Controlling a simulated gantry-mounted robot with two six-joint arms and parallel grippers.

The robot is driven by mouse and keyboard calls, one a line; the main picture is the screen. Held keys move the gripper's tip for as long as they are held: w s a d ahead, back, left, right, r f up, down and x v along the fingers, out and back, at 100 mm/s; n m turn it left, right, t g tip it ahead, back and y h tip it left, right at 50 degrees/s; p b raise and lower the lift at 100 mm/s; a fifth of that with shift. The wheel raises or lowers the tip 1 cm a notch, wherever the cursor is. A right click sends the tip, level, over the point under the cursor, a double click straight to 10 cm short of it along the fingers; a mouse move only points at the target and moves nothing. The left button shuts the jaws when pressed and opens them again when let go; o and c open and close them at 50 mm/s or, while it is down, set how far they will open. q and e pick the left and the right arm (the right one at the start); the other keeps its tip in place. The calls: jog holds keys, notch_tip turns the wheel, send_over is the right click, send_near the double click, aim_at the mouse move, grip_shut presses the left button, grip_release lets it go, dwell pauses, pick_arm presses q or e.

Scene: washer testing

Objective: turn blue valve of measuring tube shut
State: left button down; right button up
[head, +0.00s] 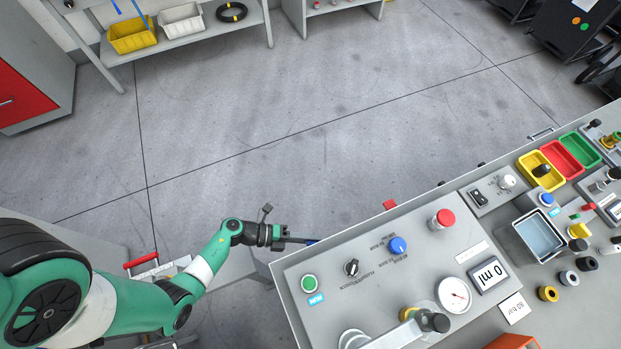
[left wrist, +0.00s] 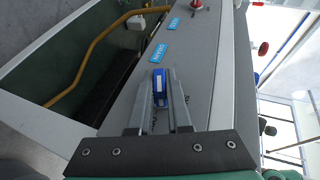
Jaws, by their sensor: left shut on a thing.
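My left gripper (head: 300,241) reaches in from the left in the head view, at the left end of the grey control console. In the left wrist view my left gripper (left wrist: 163,88) is shut on the blue valve handle (left wrist: 160,90), which lies lengthwise between its two fingers. A bit of blue (head: 311,241) shows at the fingertips in the head view. The handle is on a grey panel (left wrist: 205,75), beside a blue label (left wrist: 159,53). The valve body is hidden beneath the handle. I cannot make out the measuring tube for certain. My right gripper is in neither view.
A yellow hose (left wrist: 95,45) runs in an open compartment beside the panel. A red knob (left wrist: 197,5) stands further along. Open floor lies behind the console.

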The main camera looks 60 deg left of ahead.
pick_arm(q)
jog(key=g+p, duration=0.2)
jog(key=p, duration=0.2)
jog(key=n+g+y+p, duration=0.1)
jog(key=g+p, duration=0.1)
jog(key=p, duration=0.2)
jog(key=r+g+y+p, duration=0.1)
jog(key=p, duration=0.3)
jog(key=shift+w+n+g, duration=0.1)
jog(key=shift+n+g, duration=0.2)
jog(key=shift+g, duration=0.1)
jog(key=shift+f+g+p, duration=0.15)
jog(key=shift+g+p, duration=0.25)
jog(key=shift+f+g, duration=0.1)
jog(key=shift+g, duration=0.4)
jog(key=shift+f+n+g+y, duration=0.3)
jog(key=shift+g+y, duration=0.1)
jog(key=shift+g, duration=0.3)
jog(key=shift+f+g+b, duration=0.1)
jog(key=shift+g+b, duration=0.4)
jog(key=shift+g, duration=0.3)
jog(key=shift+n+g+b, duration=0.4)
jog(key=shift+g+b, duration=0.5)
jog(key=shift+b, duration=0.15)
jog(key=shift+y, duration=0.3)
